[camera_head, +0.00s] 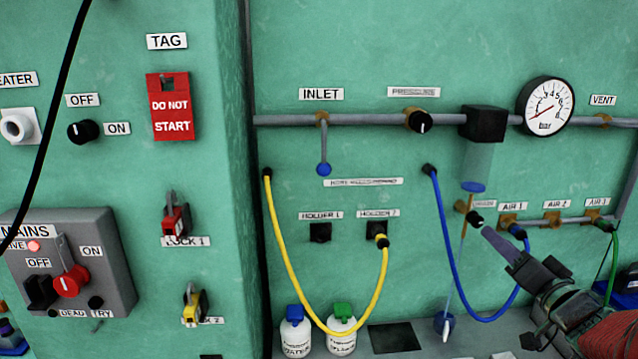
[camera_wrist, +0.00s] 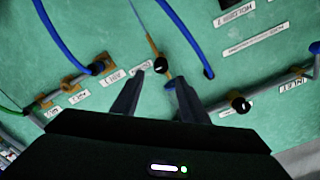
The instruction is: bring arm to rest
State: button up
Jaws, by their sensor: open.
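My gripper (camera_head: 494,236) reaches in from the lower right in the head view, its fingertips close to the black drain knob (camera_head: 475,219) below the filter bowl. In the wrist view my gripper (camera_wrist: 160,92) shows two dark fingers spread apart with nothing between them. The drain knob (camera_wrist: 160,66) shows just beyond the fingertips. I cannot tell whether a finger touches it. My arm is extended toward the green panel (camera_head: 400,270).
A grey pipe (camera_head: 360,119) carries the inlet lever (camera_head: 323,160), pressure knob (camera_head: 419,121) and gauge (camera_head: 546,106). A yellow hose (camera_head: 292,285) and blue hose (camera_head: 450,265) hang in loops. Two white bottles (camera_head: 342,335) stand below. The mains box (camera_head: 75,260) is at left.

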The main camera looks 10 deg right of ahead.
jog(key=s+d+f+g+h, duration=0.45)
jog(key=d+f+h, duration=0.2)
jog(key=d, duration=0.25)
jog(key=s+a+f+g, duration=0.2)
jog(key=s+f+g, duration=0.3)
jog(key=g, duration=0.1)
jog(key=s+a+n+y, duration=0.2)
jog(key=s+a, duration=0.1)
jog(key=a, duration=0.9)
jog(key=s+a+n+g+y, duration=0.1)
jog(key=s+a+n+y, duration=0.2)
jog(key=a, duration=0.8)
jog(key=s+a+n+g+y, duration=0.1)
jog(key=s+a, duration=0.3)
jog(key=a, duration=0.8)
jog(key=shift+a+n+y, duration=0.35)
jog(key=shift+n+y, duration=0.4)
jog(key=shift+n, duration=0.15)
